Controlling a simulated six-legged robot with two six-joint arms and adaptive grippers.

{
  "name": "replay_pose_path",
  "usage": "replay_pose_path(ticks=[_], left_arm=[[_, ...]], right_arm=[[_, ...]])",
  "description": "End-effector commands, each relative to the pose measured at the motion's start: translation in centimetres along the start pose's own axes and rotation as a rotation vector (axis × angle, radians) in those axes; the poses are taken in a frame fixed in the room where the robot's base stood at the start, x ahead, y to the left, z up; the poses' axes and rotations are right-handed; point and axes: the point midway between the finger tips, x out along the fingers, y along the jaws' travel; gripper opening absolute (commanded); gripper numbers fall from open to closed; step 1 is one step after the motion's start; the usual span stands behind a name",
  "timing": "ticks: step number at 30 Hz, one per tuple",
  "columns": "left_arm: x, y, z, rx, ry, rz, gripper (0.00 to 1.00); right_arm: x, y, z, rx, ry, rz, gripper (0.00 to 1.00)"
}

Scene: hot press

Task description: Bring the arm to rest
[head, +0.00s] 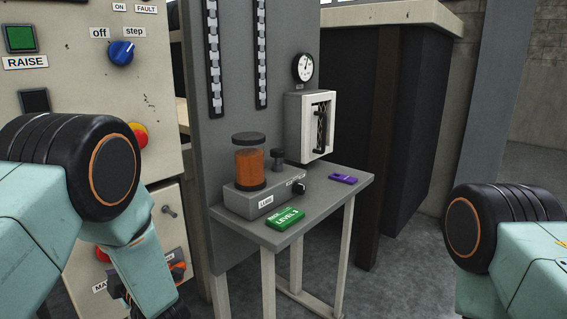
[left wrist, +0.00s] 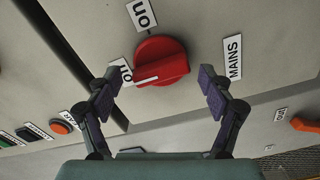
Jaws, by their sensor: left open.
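My left gripper (left wrist: 160,82) is open in the left wrist view, with its two dark fingers spread on either side of a red rotary knob (left wrist: 163,58). I see gaps between both fingertips and the knob, and nothing is held. The knob's white pointer line aims toward the small label at its left, and a MAINS label (left wrist: 233,57) is to its right. In the head view my left arm (head: 140,255) reaches down in front of the control panel and hides most of the gripper. My right arm (head: 520,255) shows at the right edge; its gripper is out of view.
The beige panel (head: 75,80) carries a green RAISE button (head: 20,38), a blue knob (head: 122,51) and a red emergency button (head: 139,136). A grey side table (head: 330,200) holds a lube unit (head: 262,200), a green box (head: 285,219) and a purple item (head: 343,178). Open floor lies right of the table.

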Motion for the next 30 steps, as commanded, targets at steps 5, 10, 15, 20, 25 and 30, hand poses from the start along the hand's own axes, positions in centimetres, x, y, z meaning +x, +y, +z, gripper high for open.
replay_pose_path(ticks=[5,10,15,20,25,30], left_arm=[[0.00,0.14,-0.01,0.146,0.000,0.000,0.81],[0.00,0.22,0.02,0.285,0.000,0.001,0.81],[0.00,0.26,0.05,0.424,0.000,0.001,0.81],[-0.01,0.28,0.08,0.554,0.000,0.001,0.81],[-0.01,0.31,0.13,0.692,0.000,0.001,0.81],[-0.02,0.34,0.17,0.830,0.000,0.000,0.81]], right_arm=[[-0.42,-0.01,-0.01,0.000,0.000,0.000,0.00],[-0.66,-0.01,-0.01,0.000,0.000,0.000,0.00],[-0.84,-0.01,-0.01,0.000,0.000,0.000,0.00],[-0.97,-0.01,-0.01,0.000,0.000,0.000,0.00],[-1.04,-0.01,-0.01,0.000,0.000,0.000,0.00],[-1.08,-0.01,-0.01,0.000,0.000,0.000,0.00]])
